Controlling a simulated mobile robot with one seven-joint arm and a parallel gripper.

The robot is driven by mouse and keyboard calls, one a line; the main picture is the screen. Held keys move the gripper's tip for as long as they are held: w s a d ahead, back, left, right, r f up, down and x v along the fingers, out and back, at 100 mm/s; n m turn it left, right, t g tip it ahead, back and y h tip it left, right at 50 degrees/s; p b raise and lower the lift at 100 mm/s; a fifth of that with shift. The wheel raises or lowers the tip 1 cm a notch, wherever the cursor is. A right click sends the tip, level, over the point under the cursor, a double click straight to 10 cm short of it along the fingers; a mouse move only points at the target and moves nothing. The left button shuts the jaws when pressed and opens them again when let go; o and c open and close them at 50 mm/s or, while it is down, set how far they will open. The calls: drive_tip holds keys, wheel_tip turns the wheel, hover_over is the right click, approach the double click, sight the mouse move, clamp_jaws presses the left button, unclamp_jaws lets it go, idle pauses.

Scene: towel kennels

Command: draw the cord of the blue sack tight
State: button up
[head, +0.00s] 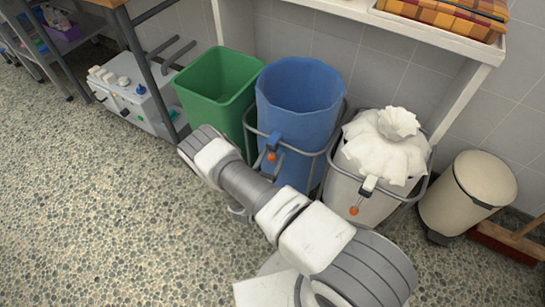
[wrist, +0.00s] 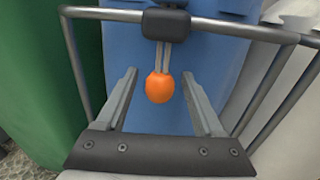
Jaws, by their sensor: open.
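The blue sack (head: 300,95) hangs wide open in a metal frame between a green bin and a white sack. In the wrist view the blue sack (wrist: 200,65) fills the background. Its orange cord bead (wrist: 160,88) hangs on a short double cord below a dark cord lock (wrist: 166,23) on the frame's rail. The bead also shows in the head view (head: 271,157). My gripper (wrist: 161,78) is open, with one finger on each side of the bead and apart from it.
The green bin (head: 215,85) stands close on the left. The white sack (head: 385,155), gathered at its top, stands close on the right in its own frame with an orange bead (head: 354,211). A beige pedal bin (head: 465,195) is farther right. The floor (head: 100,215) in front is clear.

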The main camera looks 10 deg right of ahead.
clamp_jaws()
idle(1.4)
